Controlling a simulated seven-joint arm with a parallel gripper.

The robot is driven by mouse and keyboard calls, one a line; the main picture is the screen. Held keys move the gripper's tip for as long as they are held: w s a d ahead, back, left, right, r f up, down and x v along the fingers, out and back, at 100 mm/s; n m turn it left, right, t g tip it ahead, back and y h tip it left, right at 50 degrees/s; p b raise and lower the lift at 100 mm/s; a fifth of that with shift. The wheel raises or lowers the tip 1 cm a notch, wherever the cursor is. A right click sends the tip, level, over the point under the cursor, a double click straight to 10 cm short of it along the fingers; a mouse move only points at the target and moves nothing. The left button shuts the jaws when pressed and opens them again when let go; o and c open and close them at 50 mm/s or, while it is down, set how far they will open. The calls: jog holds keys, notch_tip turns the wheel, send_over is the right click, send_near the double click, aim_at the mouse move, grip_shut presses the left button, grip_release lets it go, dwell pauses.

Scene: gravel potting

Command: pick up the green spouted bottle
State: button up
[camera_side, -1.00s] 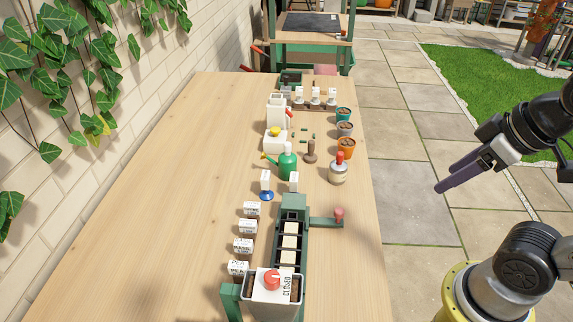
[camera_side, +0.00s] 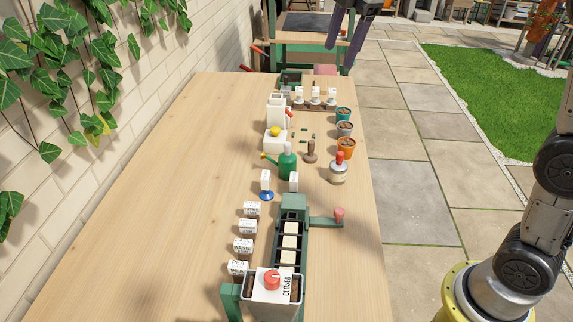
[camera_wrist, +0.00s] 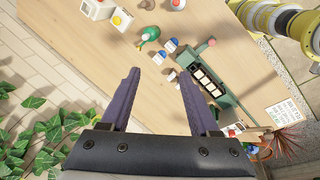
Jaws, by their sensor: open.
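The green spouted bottle (camera_side: 287,162) stands upright on the wooden table, with its spout pointing left in the side view. In the wrist view the bottle (camera_wrist: 150,34) is small and lies beyond my fingertips, above the gap between them. My gripper (camera_side: 347,50) is high in the air at the top of the side view, over the far end of the table and well away from the bottle. In the wrist view its two purple fingers are apart with nothing between them.
A white block with a yellow knob (camera_side: 275,140) and a brown stamp-like tool (camera_side: 310,152) stand close to the bottle. A red-topped jar (camera_side: 338,170) and several pots are to its right. The table's left side (camera_side: 160,200) is clear.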

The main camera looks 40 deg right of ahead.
jog(key=w+f+n, duration=0.1)
jog(key=w+f, duration=0.3)
jog(key=w, duration=0.3)
jog(key=g, duration=0.2)
send_near(287, 143)
jog(key=shift+n+g, duration=0.4)
jog(key=shift+g, duration=0.2)
jog(key=f, duration=0.4)
jog(key=shift+w+a+f, duration=0.15)
jog(key=shift+a+f, duration=0.1)
jog(key=shift+f, duration=0.1)
jog(key=shift+w+d+f, duration=0.1)
jog(key=shift+w+f, duration=0.05)
jog(key=shift+f, duration=1.35)
jog(key=shift+w+d+f, duration=0.1)
jog(key=shift+f, duration=1.4)
grip_shut()
jog(key=shift+r, duration=0.1)
